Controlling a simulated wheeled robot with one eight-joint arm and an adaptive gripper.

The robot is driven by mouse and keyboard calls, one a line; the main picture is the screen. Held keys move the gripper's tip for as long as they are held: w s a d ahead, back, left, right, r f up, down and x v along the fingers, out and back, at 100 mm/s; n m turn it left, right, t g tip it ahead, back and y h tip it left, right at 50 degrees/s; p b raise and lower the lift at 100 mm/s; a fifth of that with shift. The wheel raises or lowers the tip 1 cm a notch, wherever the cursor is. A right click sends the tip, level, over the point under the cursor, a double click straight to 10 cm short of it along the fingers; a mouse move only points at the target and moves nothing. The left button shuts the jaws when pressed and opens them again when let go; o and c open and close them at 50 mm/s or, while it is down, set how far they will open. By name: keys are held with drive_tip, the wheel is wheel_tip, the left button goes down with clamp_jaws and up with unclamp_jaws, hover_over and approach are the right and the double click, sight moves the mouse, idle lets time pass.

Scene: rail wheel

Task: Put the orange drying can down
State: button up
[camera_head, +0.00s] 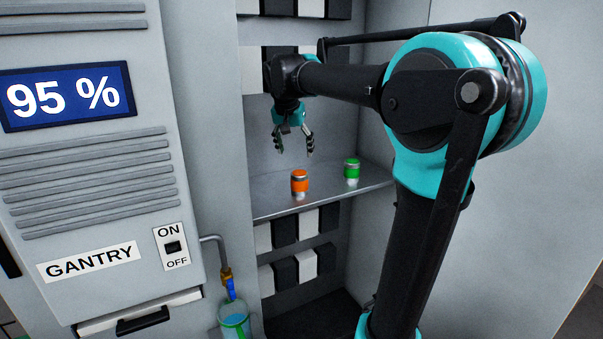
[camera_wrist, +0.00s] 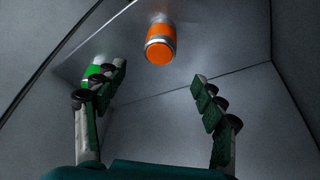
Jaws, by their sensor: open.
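The orange drying can (camera_head: 299,183) stands upright on a grey metal shelf (camera_head: 270,206) inside the cabinet. It also shows in the wrist view (camera_wrist: 160,45), at the top, beyond the fingertips. My gripper (camera_head: 295,147) is open and empty, hanging above the shelf and the orange can, apart from it. In the wrist view its two fingers (camera_wrist: 160,85) are spread wide with nothing between them.
A green can (camera_head: 351,169) stands on the same shelf to the right of the orange one; the left finger partly covers it in the wrist view (camera_wrist: 92,70). Cabinet walls enclose the shelf. A gantry panel (camera_head: 90,160) reading 95 % stands at left, with a bottle (camera_head: 233,318) below.

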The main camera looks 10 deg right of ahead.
drive_tip(key=s+d+f+n+y, duration=0.1)
drive_tip(key=s+d+f+n, duration=0.1)
drive_tip(key=s+f, duration=1.1)
drive_tip(key=s+d+f+n+y, duration=0.1)
drive_tip(key=s+d+f+n, duration=0.2)
drive_tip(key=s+f, duration=1)
wheel_tip(320, 180, down, 5)
drive_tip(key=shift+s+d+f, duration=0.1)
drive_tip(key=shift+s+d, duration=0.1)
drive_tip(key=shift+d, duration=0.35)
